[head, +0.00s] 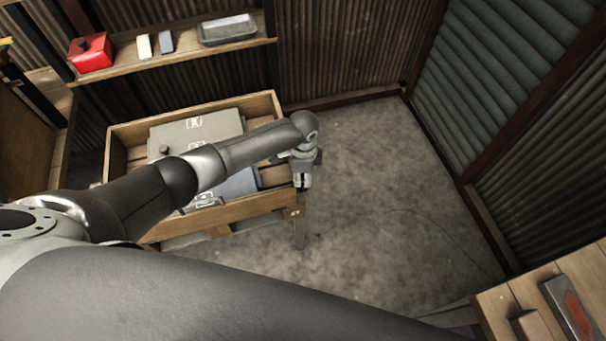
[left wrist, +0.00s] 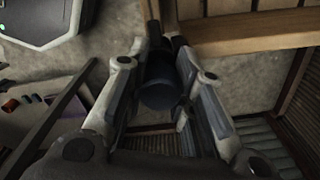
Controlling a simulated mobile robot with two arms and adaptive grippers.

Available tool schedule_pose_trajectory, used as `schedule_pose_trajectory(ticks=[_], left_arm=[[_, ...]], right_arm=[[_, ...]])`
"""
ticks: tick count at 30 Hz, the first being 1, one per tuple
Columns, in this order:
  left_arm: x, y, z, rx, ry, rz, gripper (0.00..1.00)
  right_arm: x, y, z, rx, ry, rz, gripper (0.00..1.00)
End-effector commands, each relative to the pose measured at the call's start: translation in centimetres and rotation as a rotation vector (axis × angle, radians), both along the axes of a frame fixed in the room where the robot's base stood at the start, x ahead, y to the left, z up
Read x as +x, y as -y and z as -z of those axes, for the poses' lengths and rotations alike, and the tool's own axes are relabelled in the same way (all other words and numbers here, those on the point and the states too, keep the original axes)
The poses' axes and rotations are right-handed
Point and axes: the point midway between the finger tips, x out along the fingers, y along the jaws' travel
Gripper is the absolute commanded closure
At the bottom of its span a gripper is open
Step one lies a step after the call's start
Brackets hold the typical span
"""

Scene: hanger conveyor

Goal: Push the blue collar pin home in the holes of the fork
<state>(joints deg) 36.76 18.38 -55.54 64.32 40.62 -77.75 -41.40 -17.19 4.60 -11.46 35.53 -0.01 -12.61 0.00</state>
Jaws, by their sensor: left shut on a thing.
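My left gripper (head: 303,183) hangs at the right end of the wooden crate, with its fingers pointing down. In the left wrist view its fingers (left wrist: 160,100) are shut around a dark blue, round-ended cylinder (left wrist: 162,88), which looks like the blue collar pin. A darker narrow part runs up from it, towards the wooden edge. The fork and its holes cannot be made out in either view, so I cannot tell how the pin sits in them. In the head view the pin is too small to tell from the gripper. My right gripper is not in view.
A wooden crate (head: 118,140) with grey cases (head: 195,130) stands under my left arm. A shelf (head: 180,50) behind holds a red box (head: 90,52) and a grey tray (head: 228,29). A wooden table (head: 575,270) is at bottom right. The concrete floor (head: 390,200) between is clear.

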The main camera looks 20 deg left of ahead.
Motion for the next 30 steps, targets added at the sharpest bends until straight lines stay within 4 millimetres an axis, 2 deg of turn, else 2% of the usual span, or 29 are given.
schedule_pose_trajectory(ticks=[1, 10, 11, 16, 26, 30], left_arm=[[-0.8, 0.0, 0.7, 0.003, -0.017, 0.003, 0.98], [-0.8, 0.0, 0.8, 0.003, -0.016, 0.003, 0.98], [-0.8, 0.0, 0.8, 0.003, -0.017, 0.003, 0.74], [-0.8, 0.0, 0.8, 0.003, -0.016, 0.002, 0.52], [-0.6, -0.1, 0.5, 0.003, -0.012, 0.0, 0.52], [-0.4, 0.0, -0.3, 0.001, -0.008, 0.0, 0.52]], right_arm=[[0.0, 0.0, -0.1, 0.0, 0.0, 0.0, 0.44], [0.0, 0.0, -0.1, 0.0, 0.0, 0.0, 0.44], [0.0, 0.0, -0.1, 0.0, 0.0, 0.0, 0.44], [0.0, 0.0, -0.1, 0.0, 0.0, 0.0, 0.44], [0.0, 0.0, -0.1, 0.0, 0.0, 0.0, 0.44], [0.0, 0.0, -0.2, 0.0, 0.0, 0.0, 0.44]])
